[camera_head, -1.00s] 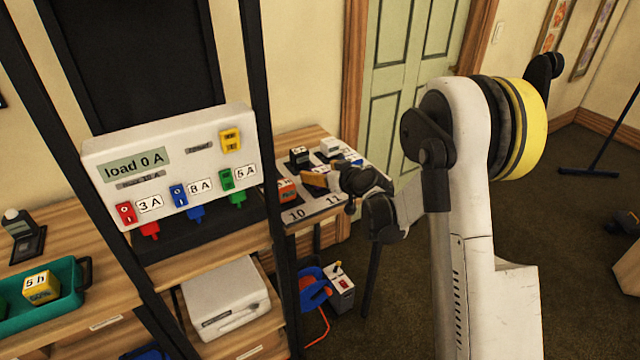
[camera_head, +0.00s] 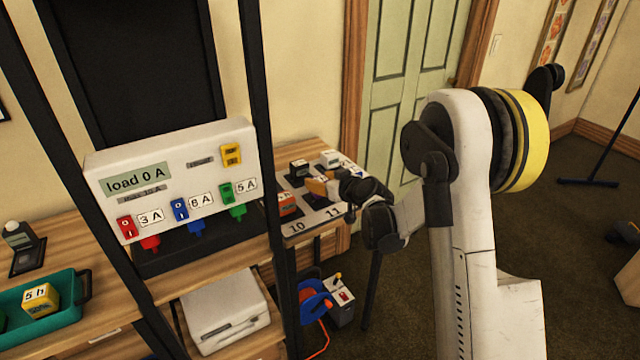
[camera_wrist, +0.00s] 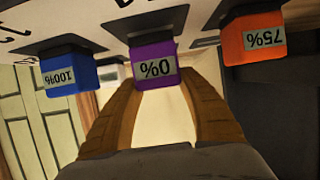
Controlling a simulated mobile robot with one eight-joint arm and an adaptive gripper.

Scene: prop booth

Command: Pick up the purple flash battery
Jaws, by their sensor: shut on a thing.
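The purple flash battery (camera_wrist: 153,62) shows in the wrist view with an upside-down "0%" label. It is at a black holder on the white numbered board, between a blue battery marked 100% (camera_wrist: 69,75) and an orange one marked 75% (camera_wrist: 251,40). My gripper (camera_wrist: 156,82) is shut on it, one tan finger on each side. In the head view my gripper (camera_head: 320,187) is over the board (camera_head: 311,222) at the end of the counter. It hides most of the purple battery there; I cannot tell whether it is clear of its holder.
A white load panel (camera_head: 170,180) with red, blue and green plugs stands left of the board, behind a black upright post (camera_head: 262,120). A teal tray (camera_head: 62,312) with a yellow battery (camera_head: 40,300) is on the counter at left. Open carpet lies at right.

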